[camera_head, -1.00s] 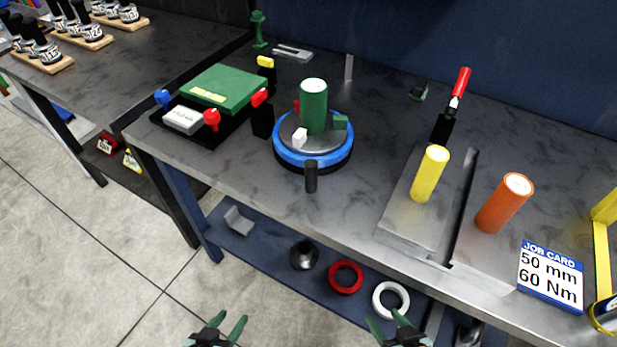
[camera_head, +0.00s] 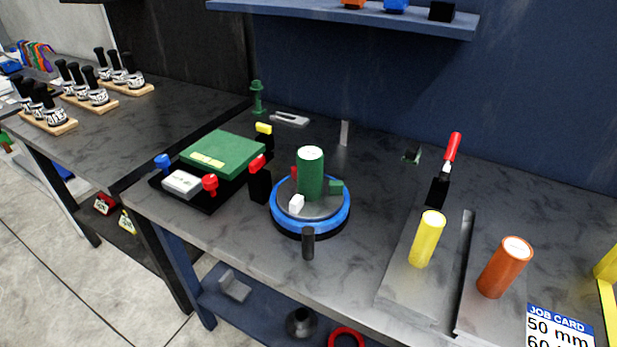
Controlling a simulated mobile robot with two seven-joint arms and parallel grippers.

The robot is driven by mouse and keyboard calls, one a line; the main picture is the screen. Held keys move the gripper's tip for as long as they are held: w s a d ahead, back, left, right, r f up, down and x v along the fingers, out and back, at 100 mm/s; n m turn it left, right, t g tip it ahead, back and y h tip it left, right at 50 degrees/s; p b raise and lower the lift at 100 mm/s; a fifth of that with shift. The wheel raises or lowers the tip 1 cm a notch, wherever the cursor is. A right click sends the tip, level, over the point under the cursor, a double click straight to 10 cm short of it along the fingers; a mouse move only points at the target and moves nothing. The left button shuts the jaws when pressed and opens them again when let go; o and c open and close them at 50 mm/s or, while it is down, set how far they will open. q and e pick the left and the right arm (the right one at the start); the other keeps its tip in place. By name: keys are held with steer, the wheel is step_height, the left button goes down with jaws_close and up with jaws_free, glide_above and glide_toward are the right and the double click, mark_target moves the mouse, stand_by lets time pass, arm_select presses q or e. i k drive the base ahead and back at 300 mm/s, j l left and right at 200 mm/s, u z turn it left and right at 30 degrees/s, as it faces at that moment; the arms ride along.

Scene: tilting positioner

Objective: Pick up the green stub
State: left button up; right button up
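The green stub (camera_head: 310,174) is an upright green cylinder with a pale top. It stands on the round grey plate of the positioner, which has a blue ring (camera_head: 312,228) around it. Small white (camera_head: 296,204), green (camera_head: 337,187) and red jaw blocks sit around the stub's base. A black handle (camera_head: 308,243) stands at the positioner's front. Neither of my grippers is in view now.
A yellow cylinder (camera_head: 427,239) stands on a grey plate to the right, with an orange cylinder (camera_head: 504,267) beyond it. A red-handled clamp (camera_head: 452,147) stands behind. A blue shelf (camera_head: 340,18) hangs above.

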mark_target(310, 158)
steer(key=i+j, duration=0.1)
steer(key=j, duration=1.5)
steer(key=i+u, duration=0.05)
